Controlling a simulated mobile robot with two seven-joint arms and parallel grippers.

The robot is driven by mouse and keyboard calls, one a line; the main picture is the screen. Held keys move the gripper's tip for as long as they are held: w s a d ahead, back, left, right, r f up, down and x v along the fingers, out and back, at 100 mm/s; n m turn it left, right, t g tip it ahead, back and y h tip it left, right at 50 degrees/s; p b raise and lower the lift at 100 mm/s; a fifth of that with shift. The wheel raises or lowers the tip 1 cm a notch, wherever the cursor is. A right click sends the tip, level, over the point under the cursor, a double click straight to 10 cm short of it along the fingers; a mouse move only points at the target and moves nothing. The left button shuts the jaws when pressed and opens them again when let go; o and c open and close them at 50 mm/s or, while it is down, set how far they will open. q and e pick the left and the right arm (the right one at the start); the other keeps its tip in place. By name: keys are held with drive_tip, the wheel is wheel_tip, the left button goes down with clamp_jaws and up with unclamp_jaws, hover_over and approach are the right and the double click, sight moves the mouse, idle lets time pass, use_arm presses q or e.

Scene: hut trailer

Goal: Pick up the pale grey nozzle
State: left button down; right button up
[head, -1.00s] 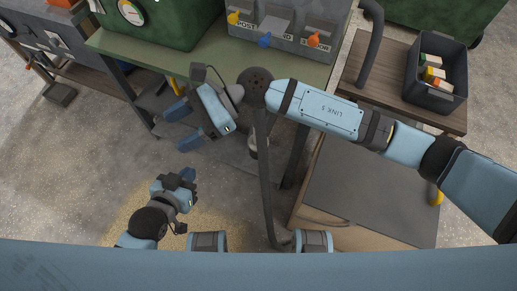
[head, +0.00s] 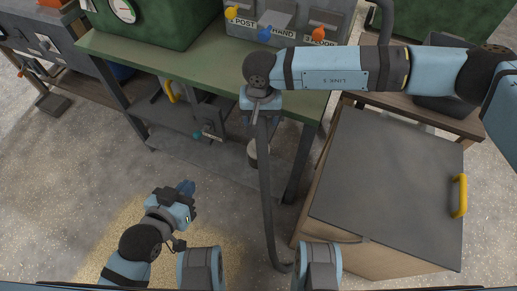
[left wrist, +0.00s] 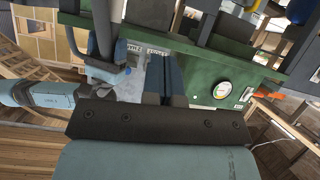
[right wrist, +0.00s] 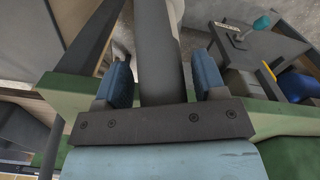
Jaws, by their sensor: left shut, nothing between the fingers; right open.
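I cannot pick out the pale grey nozzle with certainty. A short pale cylinder (head: 258,152) shows beside the dark hose (head: 266,195), below the bench edge; I cannot tell whether it is the nozzle. My right gripper (head: 262,112) points down at the bench's front edge, partly hidden by its own wrist. In the right wrist view its two blue fingers (right wrist: 160,82) are apart, with the dark grey hose (right wrist: 157,45) in line between them; contact is not visible. My left gripper (head: 188,188) is shut and empty, low over the floor; its closed fingers (left wrist: 166,78) show in the left wrist view.
The green bench (head: 190,65) carries a green box with a dial (head: 122,10) and a grey unit labelled POST, HAND and FLOOR (head: 285,35). A dark-topped cabinet (head: 390,190) with a yellow handle stands right. Floor between bench and left gripper is clear.

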sight(259, 135)
wheel_tip(259, 135, down, 4)
drive_tip(key=shift+r, duration=0.25)
drive_tip(key=f, duration=0.1)
drive_tip(key=f+b, duration=0.1)
drive_tip(key=f, duration=0.2)
drive_tip(key=shift+w+a+f, duration=0.15)
drive_tip(key=shift+a, duration=0.1)
drive_tip(key=shift+f, duration=0.35)
use_arm(q)
drive_tip(key=r, duration=0.1)
drive_tip(key=w+d+r+t, duration=0.1)
drive_tip(key=r+h, duration=0.1)
drive_tip(key=shift+w+d+t, duration=0.2)
drive_tip(key=shift+d+t, duration=0.1)
use_arm(e)
clamp_jaws()
